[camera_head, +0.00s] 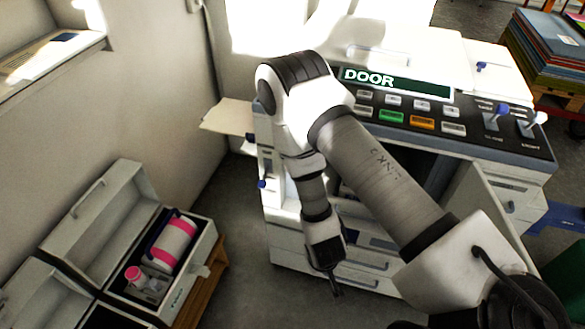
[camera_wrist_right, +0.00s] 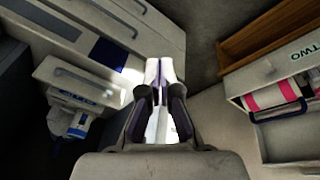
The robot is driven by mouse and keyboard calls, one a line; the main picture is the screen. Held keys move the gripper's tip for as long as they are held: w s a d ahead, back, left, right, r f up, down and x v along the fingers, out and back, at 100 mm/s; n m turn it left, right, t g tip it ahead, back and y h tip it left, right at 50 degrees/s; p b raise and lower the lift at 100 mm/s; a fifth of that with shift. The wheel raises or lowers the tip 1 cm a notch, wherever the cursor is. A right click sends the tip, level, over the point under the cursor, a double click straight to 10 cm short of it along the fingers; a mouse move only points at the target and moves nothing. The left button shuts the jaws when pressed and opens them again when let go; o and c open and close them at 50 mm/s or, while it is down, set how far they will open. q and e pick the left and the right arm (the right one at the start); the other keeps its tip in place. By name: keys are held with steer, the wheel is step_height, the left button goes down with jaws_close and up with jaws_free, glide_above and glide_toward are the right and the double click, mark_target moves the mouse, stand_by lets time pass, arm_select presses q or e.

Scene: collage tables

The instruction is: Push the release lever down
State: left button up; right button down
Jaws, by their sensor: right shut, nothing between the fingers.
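A white and grey copier-like machine (camera_head: 420,45) has a display (camera_head: 397,82) that reads "DOOR". Small blue-tipped parts show on it: a blue knob (camera_head: 262,184) on its left side and blue- and white-tipped levers on the control panel (camera_head: 502,110). I cannot tell which part is the release lever. My right gripper (camera_head: 336,288) points down in front of the machine's lower drawers, with its fingers shut and empty. It also shows in the right wrist view (camera_wrist_right: 161,80). A blue and white part (camera_wrist_right: 75,122) sits inside the machine there. My left gripper is not in view.
An open door panel (camera_head: 490,205) stands out at the machine's front right. A side tray (camera_head: 228,117) juts out left. Open cases (camera_head: 195,262) with a pink-banded roll (camera_head: 172,240) stand at lower left. Dark floor (camera_head: 245,215) between them is clear. My arm hides part of the machine's front.

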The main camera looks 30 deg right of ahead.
steer(key=w+d+r+m+t+h, duration=0.2)
steer(key=w+r+m, duration=0.2)
steer(key=w+r, duration=0.4)
steer(key=w+d+r+m+t+h, duration=0.2)
steer(key=w+r, duration=0.6)
steer(key=w, duration=0.7)
steer(key=shift+w+d+m+h, duration=0.45)
steer(key=shift+m+h, duration=0.35)
steer(key=shift+m, duration=0.1)
steer(key=shift+r, duration=0.1)
steer(key=shift+d, duration=0.1)
steer(key=x, duration=0.9)
steer(key=shift+w+d+p, duration=0.1)
steer(key=shift+w+p, duration=0.1)
steer(key=shift+p, duration=0.15)
steer(key=shift+s+a+f, duration=0.15)
steer(key=shift+a+f, duration=0.05)
steer(key=shift+f, duration=0.5)
steer(key=shift+s+a+f, duration=0.15)
steer(key=shift+f, duration=0.5)
steer(key=shift+s+a+f, duration=0.15)
steer(key=shift+a+f, duration=0.05)
steer(key=shift+f, duration=0.5)
steer(key=shift+f+t, duration=0.1)
steer(key=shift+t, duration=0.2)
